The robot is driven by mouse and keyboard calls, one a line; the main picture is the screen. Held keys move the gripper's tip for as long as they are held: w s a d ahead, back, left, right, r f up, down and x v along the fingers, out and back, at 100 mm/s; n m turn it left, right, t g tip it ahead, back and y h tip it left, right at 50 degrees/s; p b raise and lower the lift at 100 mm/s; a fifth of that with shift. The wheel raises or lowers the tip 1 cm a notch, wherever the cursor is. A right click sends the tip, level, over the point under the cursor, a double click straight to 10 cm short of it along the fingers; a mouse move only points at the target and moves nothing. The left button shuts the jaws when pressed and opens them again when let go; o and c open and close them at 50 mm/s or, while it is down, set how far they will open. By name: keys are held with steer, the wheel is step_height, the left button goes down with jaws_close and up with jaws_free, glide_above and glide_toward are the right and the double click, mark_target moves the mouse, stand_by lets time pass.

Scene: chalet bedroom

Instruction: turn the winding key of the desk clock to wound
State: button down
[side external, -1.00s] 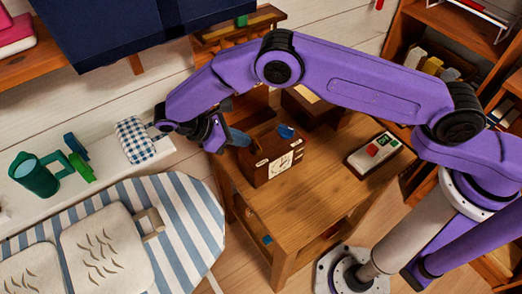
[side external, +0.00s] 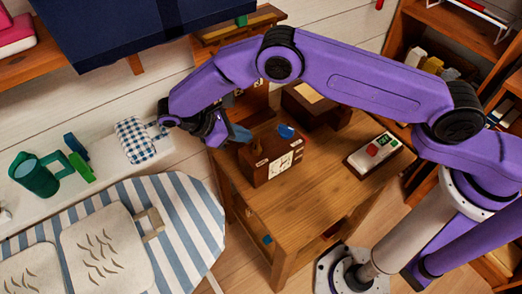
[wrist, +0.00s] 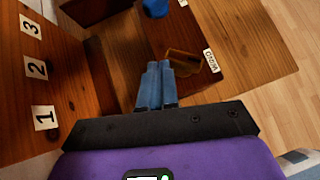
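The desk clock (side external: 262,172) is a brown wooden box with a white dial (side external: 281,164), standing upright on the wooden desk. A blue knob (side external: 287,131) sits on its top; it also shows in the wrist view (wrist: 154,8). In the wrist view a brown wooden winding key (wrist: 184,63) stands out from the clock, near a white label (wrist: 211,61) that seems to read WOUND. My gripper (wrist: 160,66) has its two blue-grey fingers together, with their tips beside the key, on its left. I cannot tell whether they touch it. In the side view my gripper (side external: 240,134) is at the clock's back left.
The wooden desk (side external: 300,215) has free room in front of the clock. A panel with red and green buttons (side external: 374,153) lies to the right, and a brown box (side external: 310,104) stands behind. Numbered labels (wrist: 36,68) line a wooden piece at the left of the wrist view.

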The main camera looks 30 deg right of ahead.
steer(key=shift+w+d+m+g, duration=0.3)
steer(key=shift+d+m+g, duration=0.35)
steer(key=shift+m, duration=0.15)
steer(key=shift+d, duration=0.1)
stand_by(0.9)
steer(key=shift+s+d, duration=0.25)
steer(key=shift+d, duration=0.45)
steer(key=shift+a, duration=0.1)
